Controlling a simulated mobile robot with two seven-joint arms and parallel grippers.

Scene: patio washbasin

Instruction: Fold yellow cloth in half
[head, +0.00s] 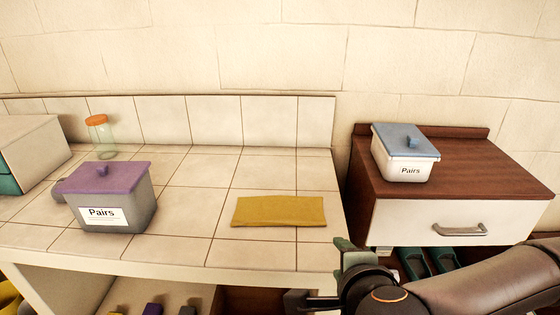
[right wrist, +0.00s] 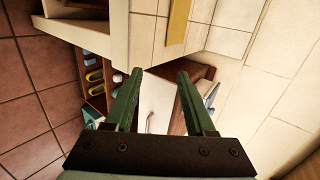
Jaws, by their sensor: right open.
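The yellow cloth (head: 279,211) lies flat as a wide rectangle on the tiled counter (head: 190,203), close to its right end. I cannot tell whether it is one layer or more. Part of the cloth (right wrist: 178,24) also shows at the top of the right wrist view. My right gripper (head: 345,244) is just past the counter's front right corner, to the right of and nearer than the cloth, apart from it. In the right wrist view its two green fingers (right wrist: 159,74) are spread with nothing between them. My left gripper is not in view.
A grey box with a purple lid (head: 108,194) and a jar with an orange lid (head: 101,137) stand on the counter's left. A white box with a blue lid (head: 405,156) stands on the brown-topped drawer cabinet (head: 475,170) at right. The counter around the cloth is clear.

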